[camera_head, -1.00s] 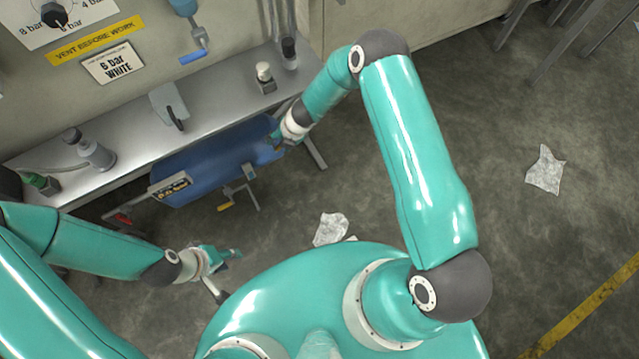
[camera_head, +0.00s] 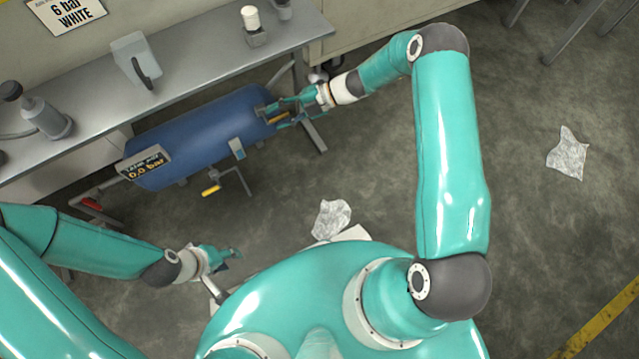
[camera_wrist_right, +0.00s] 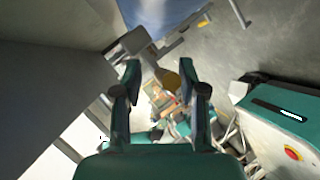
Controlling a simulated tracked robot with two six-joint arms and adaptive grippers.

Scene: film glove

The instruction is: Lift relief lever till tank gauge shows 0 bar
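The blue tank (camera_head: 205,128) lies under the bench. Its gauge (camera_head: 146,164), a dark display at the left end, reads 0.0 bar. My right gripper (camera_head: 271,114) is at the tank's right end, its fingers apart. A small yellow piece (camera_head: 277,119) shows between them. In the right wrist view, a yellow-brown handle (camera_wrist_right: 167,78) lies between the spread fingers of my right gripper (camera_wrist_right: 168,78), with a gap on both sides; I cannot tell for sure that it is the relief lever. My left gripper (camera_head: 233,258) is low at the left, away from the tank; its fingers are too small to judge.
A yellow-handled valve (camera_head: 211,190) hangs below the tank, and a red handle (camera_head: 92,204) is at its left. Crumpled sheets (camera_head: 331,219) lie on the floor.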

